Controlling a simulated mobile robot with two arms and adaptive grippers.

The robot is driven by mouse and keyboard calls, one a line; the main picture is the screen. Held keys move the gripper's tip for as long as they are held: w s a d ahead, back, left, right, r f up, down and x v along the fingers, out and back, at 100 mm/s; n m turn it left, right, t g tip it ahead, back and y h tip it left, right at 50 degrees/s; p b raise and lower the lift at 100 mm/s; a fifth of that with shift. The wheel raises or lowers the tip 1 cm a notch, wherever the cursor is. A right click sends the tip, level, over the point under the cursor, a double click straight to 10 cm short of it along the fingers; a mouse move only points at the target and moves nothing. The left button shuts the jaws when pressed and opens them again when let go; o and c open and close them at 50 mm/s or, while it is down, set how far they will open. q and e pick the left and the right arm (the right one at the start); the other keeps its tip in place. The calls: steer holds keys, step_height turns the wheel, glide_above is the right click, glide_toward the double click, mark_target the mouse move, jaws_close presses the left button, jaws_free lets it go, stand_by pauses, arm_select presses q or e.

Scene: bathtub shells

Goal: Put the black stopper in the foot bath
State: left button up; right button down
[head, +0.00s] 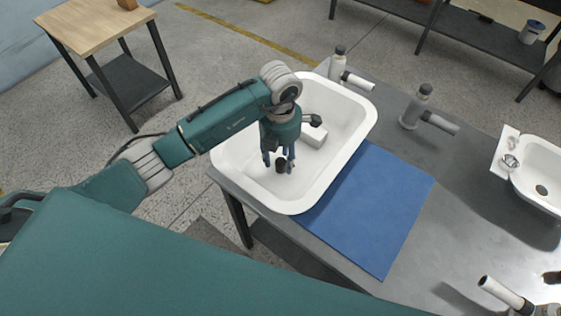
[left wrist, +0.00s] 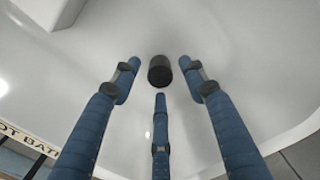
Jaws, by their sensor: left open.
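The black stopper (left wrist: 160,70) is inside the white foot bath (head: 346,122), near its lower left end; in the head view the stopper (head: 281,166) shows just under my left gripper (head: 280,161). In the left wrist view, my left gripper (left wrist: 157,85) has its three blue fingers spread apart, with the stopper beyond their tips and no finger visibly closed on it. Whether the stopper touches the basin floor is hard to tell. Part of the lettering on the foot bath's rim (left wrist: 25,140) shows in the wrist view. My right gripper is not in view.
A blue mat (head: 385,215) lies beside the foot bath on the grey table (head: 455,190). Grey-white bottle-like fittings (head: 417,105) stand at the back, and a white sink (head: 545,165) is at the right. A white block (head: 313,134) sits in the bath. A wooden table (head: 95,35) stands far left.

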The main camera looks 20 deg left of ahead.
mark_target(280, 161)
arm_select(q)
step_height(280, 161, up, 10)
steer(key=b, duration=0.2)
steer(key=shift+s+f, duration=0.1)
steer(key=shift+s, duration=0.05)
stand_by(0.4)
